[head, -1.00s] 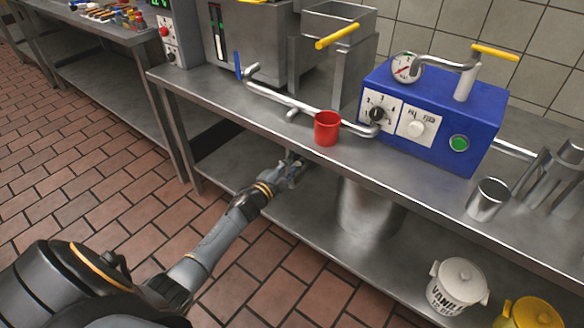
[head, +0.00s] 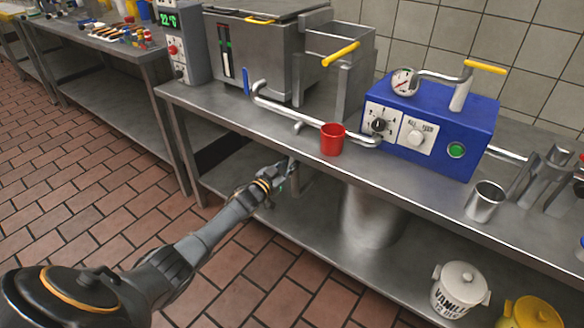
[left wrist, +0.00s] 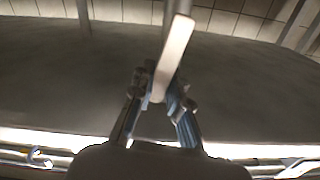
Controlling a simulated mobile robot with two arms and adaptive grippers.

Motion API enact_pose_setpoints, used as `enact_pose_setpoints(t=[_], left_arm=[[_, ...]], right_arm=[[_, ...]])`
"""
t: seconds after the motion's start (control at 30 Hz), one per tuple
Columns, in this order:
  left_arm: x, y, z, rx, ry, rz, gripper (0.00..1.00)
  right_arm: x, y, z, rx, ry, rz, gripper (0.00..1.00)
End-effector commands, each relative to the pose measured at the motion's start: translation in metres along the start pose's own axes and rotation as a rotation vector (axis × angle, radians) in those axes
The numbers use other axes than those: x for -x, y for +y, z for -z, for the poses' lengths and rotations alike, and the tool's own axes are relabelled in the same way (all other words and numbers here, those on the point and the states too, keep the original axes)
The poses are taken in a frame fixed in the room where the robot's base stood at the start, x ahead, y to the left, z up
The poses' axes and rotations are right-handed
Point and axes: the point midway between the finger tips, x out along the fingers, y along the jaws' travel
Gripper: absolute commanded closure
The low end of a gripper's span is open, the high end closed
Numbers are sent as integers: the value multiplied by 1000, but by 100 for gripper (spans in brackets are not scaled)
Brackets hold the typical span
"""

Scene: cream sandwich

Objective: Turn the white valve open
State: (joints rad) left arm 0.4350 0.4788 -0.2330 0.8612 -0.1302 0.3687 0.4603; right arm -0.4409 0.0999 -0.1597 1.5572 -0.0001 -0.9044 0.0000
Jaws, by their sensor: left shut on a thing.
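A white valve handle (left wrist: 174,55) shows in the left wrist view as a pale flat bar, tilted slightly to the right at its top. My left gripper (left wrist: 160,98) is shut on the lower end of this bar, with a finger on each side. In the head view my left gripper (head: 287,173) is just under the front edge of the metal counter. There the valve handle cannot be made out clearly, as the gripper and counter edge hide it. My right gripper is in neither view.
The metal counter (head: 400,178) overhangs my left gripper. A red cup (head: 332,139) stands near its edge above the gripper, beside a blue machine (head: 430,140). A vanilla pot (head: 461,288) stands on the lower shelf at right. The tiled floor (head: 100,220) at left is clear.

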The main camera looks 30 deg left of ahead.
Motion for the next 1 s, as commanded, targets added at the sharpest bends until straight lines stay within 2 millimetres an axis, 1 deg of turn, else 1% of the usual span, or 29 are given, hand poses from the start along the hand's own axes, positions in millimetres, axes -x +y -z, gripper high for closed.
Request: enact_pose_setpoints(t=[0.1, 0.3, 0.83, 0.87, 0.9, 0.97, 1.0], left_arm=[[0, -3, -1, 58, -2, 0, 100], [0, -7, -2, 119, -2, 0, 100], [0, -8, -2, 142, -3, 0, 100], [0, -8, -2, 142, -3, 0, 83], [0, -8, -2, 141, -3, 0, 74], [0, -8, -2, 141, -3, 0, 62], [0, -8, -2, 141, -2, 0, 60]], right_arm=[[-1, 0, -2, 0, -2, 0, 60], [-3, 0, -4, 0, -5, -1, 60], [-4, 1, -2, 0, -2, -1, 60], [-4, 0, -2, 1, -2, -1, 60], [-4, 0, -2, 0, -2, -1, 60], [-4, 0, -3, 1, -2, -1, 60], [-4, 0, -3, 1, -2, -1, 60]])
